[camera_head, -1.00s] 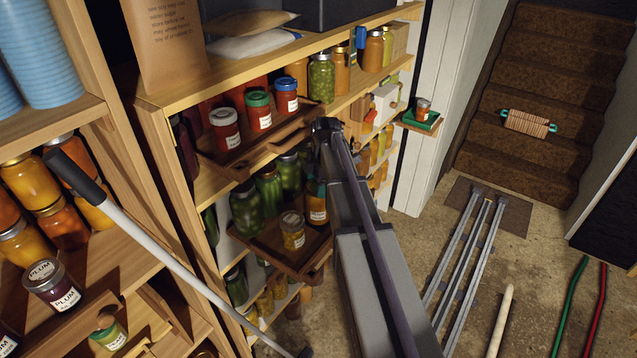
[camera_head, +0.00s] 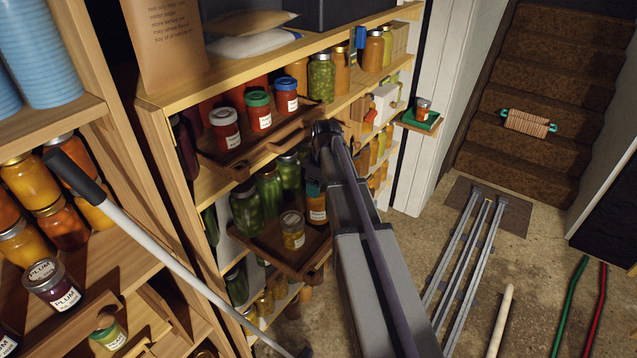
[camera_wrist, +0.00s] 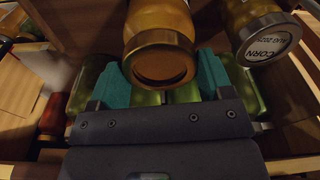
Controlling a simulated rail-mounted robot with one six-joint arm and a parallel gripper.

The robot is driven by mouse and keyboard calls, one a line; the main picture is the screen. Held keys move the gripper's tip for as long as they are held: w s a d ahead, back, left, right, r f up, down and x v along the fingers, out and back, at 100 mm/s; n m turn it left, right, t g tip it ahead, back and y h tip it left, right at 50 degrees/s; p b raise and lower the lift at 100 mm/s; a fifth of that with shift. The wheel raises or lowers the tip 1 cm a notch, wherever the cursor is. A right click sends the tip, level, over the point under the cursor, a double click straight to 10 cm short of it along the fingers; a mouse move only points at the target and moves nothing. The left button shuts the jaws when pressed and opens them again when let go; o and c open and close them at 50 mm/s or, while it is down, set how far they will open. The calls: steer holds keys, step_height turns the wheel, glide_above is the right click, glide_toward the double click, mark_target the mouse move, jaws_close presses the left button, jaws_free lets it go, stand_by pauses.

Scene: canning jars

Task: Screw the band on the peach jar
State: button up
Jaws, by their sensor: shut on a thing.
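The peach jar (camera_head: 317,212), with orange contents and a white label, stands on the lower pull-out tray, its top mostly hidden by my gripper (camera_head: 315,188). In the wrist view the jar (camera_wrist: 158,18) wears a brownish metal band (camera_wrist: 160,62) around its mouth, with a tan disc inside the ring. The teal fingers of my gripper (camera_wrist: 162,78) lie on both sides of this band and are shut on it. I cannot tell how far the band is threaded.
A corn jar (camera_head: 292,230) stands close beside the peach jar on the wooden tray (camera_head: 285,267); its lettered lid (camera_wrist: 270,42) is close to my right finger in the wrist view. Green jars (camera_head: 246,207) stand behind. An upper tray (camera_head: 235,168) holds red jars above.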

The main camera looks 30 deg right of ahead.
steer(key=m, duration=0.4)
steer(key=shift+m, duration=0.4)
steer(key=m+h, duration=0.1)
steer(key=m, duration=0.3)
steer(key=shift+a, duration=0.1)
steer(key=shift+m, duration=0.3)
steer(key=m, duration=0.3)
steer(key=shift+m, duration=0.4)
steer(key=shift+m+h, duration=0.3)
steer(key=shift+m, duration=0.1)
